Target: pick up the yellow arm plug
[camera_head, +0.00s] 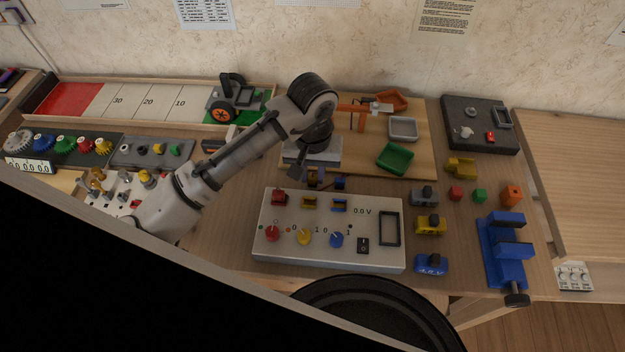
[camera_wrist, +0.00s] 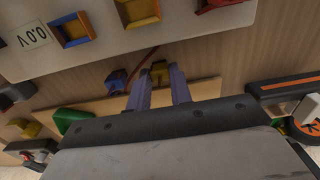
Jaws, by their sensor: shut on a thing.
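My gripper (camera_wrist: 159,88) points down behind the white control panel, its two fingers closed on the sides of a yellow plug (camera_wrist: 158,74). In the head view my gripper (camera_head: 313,181) hides most of that plug. I cannot tell whether the plug still touches the table. A blue plug (camera_wrist: 117,80) lies just left of the fingers in the wrist view, apart from them; in the head view it is the blue piece (camera_head: 340,183) right of my gripper.
The control panel (camera_head: 330,258) with red, yellow and blue sockets and knobs stands close in front of my gripper. A wooden board with a green tray (camera_head: 395,158) lies behind. A blue vise (camera_head: 505,255) and several small blocks stand at right.

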